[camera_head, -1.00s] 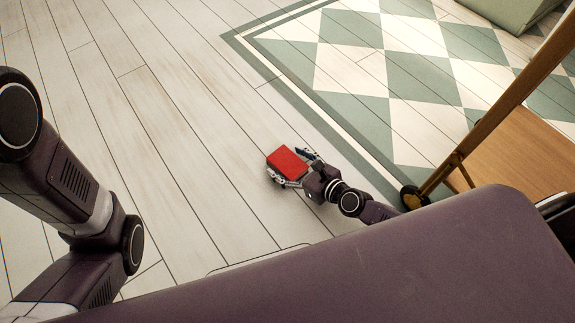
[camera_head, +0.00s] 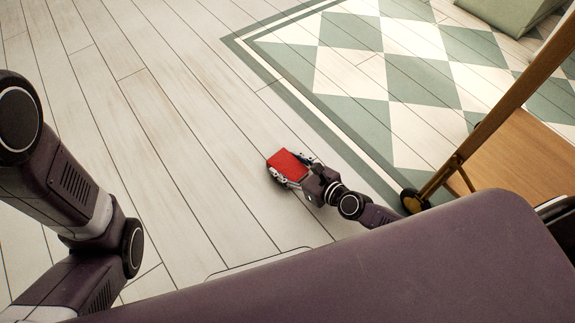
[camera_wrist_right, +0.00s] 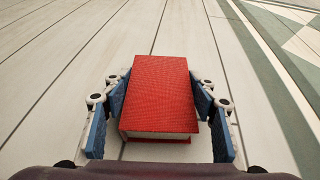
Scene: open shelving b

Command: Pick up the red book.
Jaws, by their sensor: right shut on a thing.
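The red book (camera_head: 287,162) is low over the plank floor in the middle of the head view; I cannot tell whether it touches the floor. In the right wrist view the book (camera_wrist_right: 160,95) lies with its red cover facing the camera and its pale page edge toward my gripper. My right gripper (camera_head: 291,170) is shut on the book. Its blue finger pads press on both sides of the book in the wrist view (camera_wrist_right: 160,103). My left arm shows at the left of the head view, but its gripper is out of view.
A wooden cart or shelf (camera_head: 520,150) with a wheel (camera_head: 411,200) stands at the right. The plank floor (camera_head: 150,110) to the left is clear.

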